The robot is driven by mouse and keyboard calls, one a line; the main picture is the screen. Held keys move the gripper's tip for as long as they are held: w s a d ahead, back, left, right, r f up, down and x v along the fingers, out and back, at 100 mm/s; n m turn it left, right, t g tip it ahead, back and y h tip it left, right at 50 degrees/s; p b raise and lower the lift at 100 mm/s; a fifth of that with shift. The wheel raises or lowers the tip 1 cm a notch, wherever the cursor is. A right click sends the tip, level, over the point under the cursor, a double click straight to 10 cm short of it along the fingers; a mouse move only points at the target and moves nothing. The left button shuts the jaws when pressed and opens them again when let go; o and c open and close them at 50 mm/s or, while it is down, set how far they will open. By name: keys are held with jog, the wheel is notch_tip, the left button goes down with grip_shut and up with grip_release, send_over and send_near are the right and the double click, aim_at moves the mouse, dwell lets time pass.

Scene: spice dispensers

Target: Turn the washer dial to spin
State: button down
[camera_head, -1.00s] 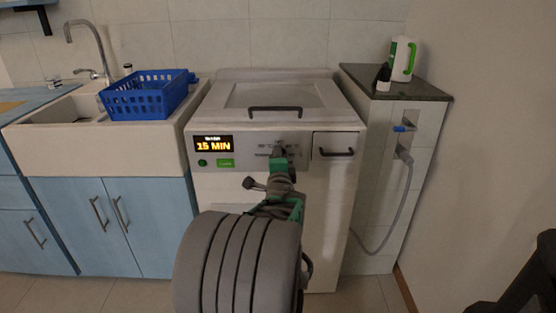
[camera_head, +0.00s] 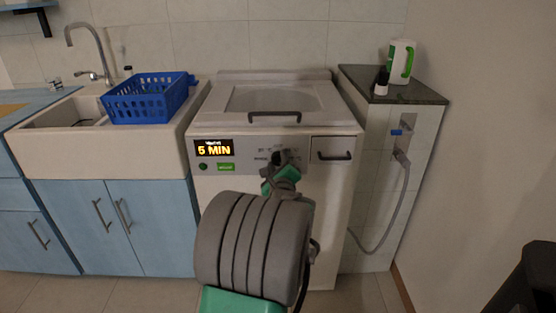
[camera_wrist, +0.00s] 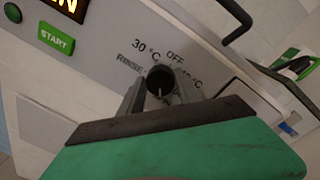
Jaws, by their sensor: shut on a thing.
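The white washer (camera_head: 225,215) stands in the middle of the head view, with its control panel along the upper front. Its dark round dial (camera_wrist: 160,80) shows in the wrist view, with a pale pointer line on it. Labels around the dial read OFF, 30 °C and RINSE; others are hidden by my gripper. My gripper (camera_wrist: 158,93) is shut on the dial, a finger on each side. In the head view my gripper (camera_head: 280,162) is at the panel, and my arm hides part of the washer front. The display (camera_head: 214,148) reads 5 MIN.
A green START button (camera_wrist: 56,39) is left of the dial. A drawer with a dark handle (camera_head: 334,156) is to the right. A blue basket (camera_head: 150,98) stands by the sink. A tiled ledge with a dark top (camera_head: 420,92) is at right, with a hose (camera_head: 398,205) below.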

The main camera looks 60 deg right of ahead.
jog(key=shift+m, duration=0.4)
jog(key=c, duration=0.8)
grip_release()
jog(key=shift+c, duration=0.2)
jog(key=p+v, duration=0.1)
jog(key=v, duration=0.6)
jog(key=shift+a, duration=0.35)
